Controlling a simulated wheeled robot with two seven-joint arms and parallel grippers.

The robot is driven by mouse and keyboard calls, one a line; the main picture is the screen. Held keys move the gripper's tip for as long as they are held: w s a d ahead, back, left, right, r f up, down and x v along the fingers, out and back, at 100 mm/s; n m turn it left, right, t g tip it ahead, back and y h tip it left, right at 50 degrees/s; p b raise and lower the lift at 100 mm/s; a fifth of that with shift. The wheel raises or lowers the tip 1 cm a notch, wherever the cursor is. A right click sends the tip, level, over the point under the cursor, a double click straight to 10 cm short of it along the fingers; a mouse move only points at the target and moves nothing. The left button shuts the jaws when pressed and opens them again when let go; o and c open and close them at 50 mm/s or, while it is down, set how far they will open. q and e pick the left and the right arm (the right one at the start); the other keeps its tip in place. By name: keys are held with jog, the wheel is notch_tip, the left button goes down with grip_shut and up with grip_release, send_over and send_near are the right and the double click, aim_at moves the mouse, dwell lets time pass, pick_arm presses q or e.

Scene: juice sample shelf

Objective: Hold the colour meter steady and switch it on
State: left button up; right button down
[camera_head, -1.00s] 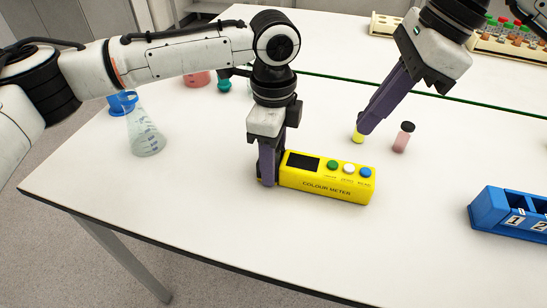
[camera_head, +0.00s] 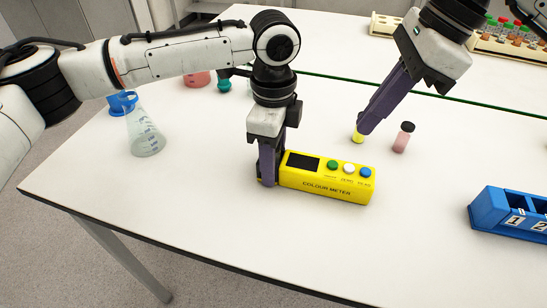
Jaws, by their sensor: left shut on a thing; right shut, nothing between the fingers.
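The yellow colour meter (camera_head: 325,188) lies on the white table in the head view. It has a dark screen (camera_head: 302,162) and a green button (camera_head: 332,165), a white button (camera_head: 349,169) and a blue button (camera_head: 366,173) on top. The screen is dark. My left gripper (camera_head: 268,182) points down and is shut on the meter's left end. My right gripper (camera_head: 366,128) is shut and empty, behind and above the meter's right part, in front of a vial with yellow contents that it partly hides.
The yellow vial (camera_head: 357,138) and a pink vial with a black cap (camera_head: 403,138) stand behind the meter. A blue numbered rack (camera_head: 490,211) is at the right. A conical flask (camera_head: 146,139) stands at the left. The table front is clear.

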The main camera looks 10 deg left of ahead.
jog(key=shift+s+a+f+t, duration=0.1)
jog(key=shift+a+f+t, duration=0.3)
jog(key=shift+f+t, duration=0.5)
jog(key=shift+a+m+t, duration=0.3)
jog(key=shift+m+t, duration=0.1)
jog(key=shift+t, duration=0.3)
jog(key=t, duration=0.1)
jog(key=m+t+y, duration=0.1)
jog(key=t+y, duration=0.1)
jog(key=t, duration=0.1)
send_over(336, 171)
jog(key=shift+d+f, duration=0.1)
jog(key=shift+f, duration=2.7)
